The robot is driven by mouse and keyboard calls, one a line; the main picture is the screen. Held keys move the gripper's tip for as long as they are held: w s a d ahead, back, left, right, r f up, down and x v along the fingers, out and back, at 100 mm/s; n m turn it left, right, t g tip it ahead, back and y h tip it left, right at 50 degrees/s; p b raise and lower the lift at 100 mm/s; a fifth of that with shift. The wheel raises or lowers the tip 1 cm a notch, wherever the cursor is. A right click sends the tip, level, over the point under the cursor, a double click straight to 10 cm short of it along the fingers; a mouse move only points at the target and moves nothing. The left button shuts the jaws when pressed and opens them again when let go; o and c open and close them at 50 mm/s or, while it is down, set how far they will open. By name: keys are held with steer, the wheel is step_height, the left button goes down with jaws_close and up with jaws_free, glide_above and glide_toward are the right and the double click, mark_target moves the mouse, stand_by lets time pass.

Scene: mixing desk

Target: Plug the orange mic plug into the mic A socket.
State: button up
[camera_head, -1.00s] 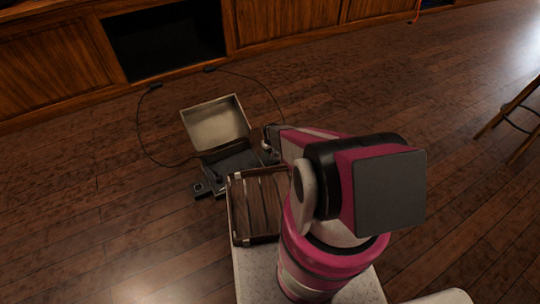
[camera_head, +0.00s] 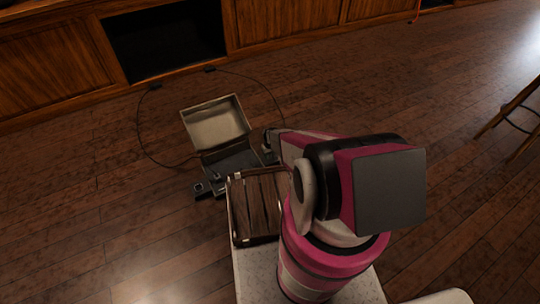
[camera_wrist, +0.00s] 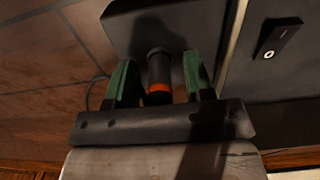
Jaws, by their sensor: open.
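In the wrist view a dark plug with an orange band (camera_wrist: 159,88) stands between the two green fingers of my gripper (camera_wrist: 158,64). Narrow gaps show between the plug and the fingers, and the jaws are open. A dark flat plate (camera_wrist: 128,28) lies behind the plug. To the right, a small black panel with a pale round socket (camera_wrist: 268,54) sits on a grey surface; its label cannot be read. In the head view my arm hides most of my gripper and the plug, beside the right side of an open case (camera_head: 232,160).
A small dark block (camera_head: 202,188) lies at the case's left front corner. Thin cables (camera_head: 138,125) loop over the wooden floor behind the case. A slatted tray (camera_head: 240,225) stands in front of it. Wooden cabinets (camera_head: 60,50) line the back. A stool (camera_head: 510,115) stands at the right.

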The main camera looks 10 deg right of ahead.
stand_by(0.5)
jaws_close()
steer(key=shift+r, duration=0.1)
steer(key=shift+r, duration=2.95)
